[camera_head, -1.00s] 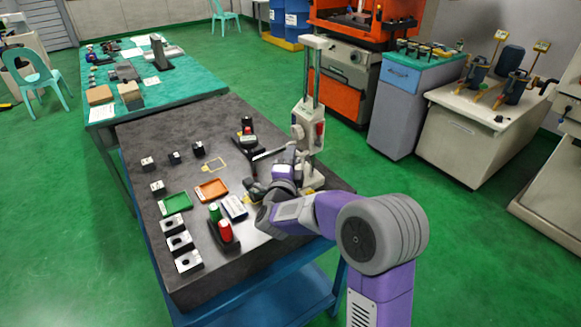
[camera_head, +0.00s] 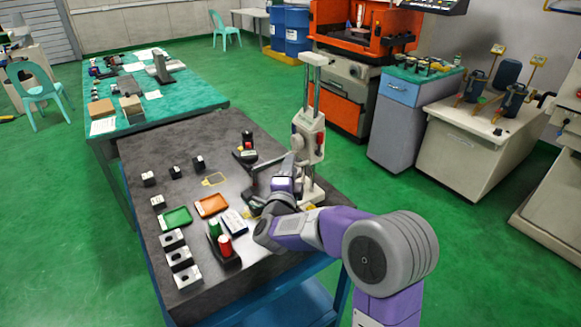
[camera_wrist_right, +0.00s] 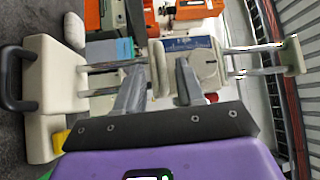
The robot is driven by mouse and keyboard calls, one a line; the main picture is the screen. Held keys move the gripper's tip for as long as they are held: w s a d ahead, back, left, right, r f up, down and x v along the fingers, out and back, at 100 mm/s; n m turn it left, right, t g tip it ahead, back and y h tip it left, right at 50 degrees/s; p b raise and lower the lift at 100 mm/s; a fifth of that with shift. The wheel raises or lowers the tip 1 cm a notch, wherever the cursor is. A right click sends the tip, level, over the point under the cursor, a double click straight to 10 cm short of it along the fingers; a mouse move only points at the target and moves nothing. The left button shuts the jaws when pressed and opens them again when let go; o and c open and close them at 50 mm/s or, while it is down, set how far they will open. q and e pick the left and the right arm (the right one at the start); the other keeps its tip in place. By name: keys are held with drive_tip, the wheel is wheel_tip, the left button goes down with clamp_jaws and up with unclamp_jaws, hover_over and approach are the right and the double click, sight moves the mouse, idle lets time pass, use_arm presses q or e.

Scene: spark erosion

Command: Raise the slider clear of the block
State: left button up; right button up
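The height gauge (camera_head: 312,182) stands upright at the right side of the dark table. Its cream slider (camera_head: 309,122) sits partway up two metal columns and carries a red part; it also shows in the right wrist view (camera_wrist_right: 203,67). A thin dark bar reaches left from the gauge over the table. In the head view my right arm partly hides the gauge's lower front. A dark block (camera_head: 256,203) seems to lie beside my wrist, partly hidden.
The table (camera_head: 215,140) holds a green tray (camera_head: 177,217), an orange tray (camera_head: 211,205), a holder with red and green cylinders (camera_head: 225,245), and several small blocks. A dark stand (camera_head: 246,149) is left of the gauge.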

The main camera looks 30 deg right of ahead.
drive_tip(key=v, duration=0.6)
drive_tip(key=shift+s+a, duration=0.25)
drive_tip(key=shift+a, duration=0.05)
drive_tip(key=shift+f, duration=0.1)
